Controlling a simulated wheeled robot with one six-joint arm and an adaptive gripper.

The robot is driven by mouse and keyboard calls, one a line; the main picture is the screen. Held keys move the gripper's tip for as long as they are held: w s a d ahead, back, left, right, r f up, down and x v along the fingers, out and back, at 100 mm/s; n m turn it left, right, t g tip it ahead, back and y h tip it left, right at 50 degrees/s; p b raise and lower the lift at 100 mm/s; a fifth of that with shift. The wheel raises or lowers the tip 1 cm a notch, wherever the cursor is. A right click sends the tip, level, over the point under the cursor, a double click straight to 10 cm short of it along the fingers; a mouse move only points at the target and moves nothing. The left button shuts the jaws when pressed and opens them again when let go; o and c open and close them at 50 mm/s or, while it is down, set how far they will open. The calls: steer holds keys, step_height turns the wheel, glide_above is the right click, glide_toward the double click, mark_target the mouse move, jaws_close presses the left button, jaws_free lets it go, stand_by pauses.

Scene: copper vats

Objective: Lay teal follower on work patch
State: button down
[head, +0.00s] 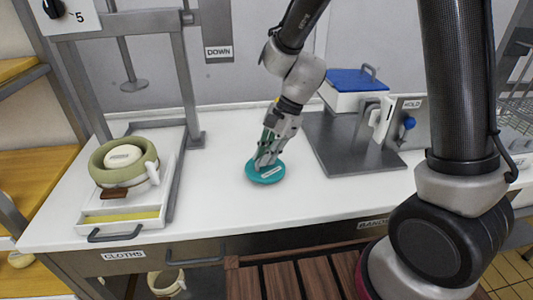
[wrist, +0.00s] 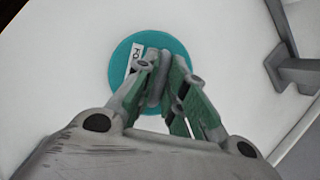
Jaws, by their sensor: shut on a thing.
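The teal follower (head: 265,173) is a flat round disc with a white label, on or just above the white worktop near its middle; I cannot tell whether it touches. My gripper (head: 264,160) points down over it and is shut on its raised grey grip. In the wrist view, the teal follower (wrist: 122,72) lies beyond the fingertips (wrist: 160,85), which close around the grip and hide part of the disc. No marked outline of a work patch can be made out on the white surface.
A press frame (head: 190,70) with a tray holding a green-rimmed vat (head: 124,165) stands at left. A grey metal stand (head: 345,145) marked HOLD and a blue-lidded box (head: 355,85) stand at right. The white worktop (head: 225,205) is clear around the disc.

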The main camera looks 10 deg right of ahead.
steer(key=shift+f, duration=0.5)
stand_by(0.3)
steer(key=c, duration=1.4)
jaws_free()
steer(key=shift+r, duration=0.1)
steer(key=shift+r, duration=3.45)
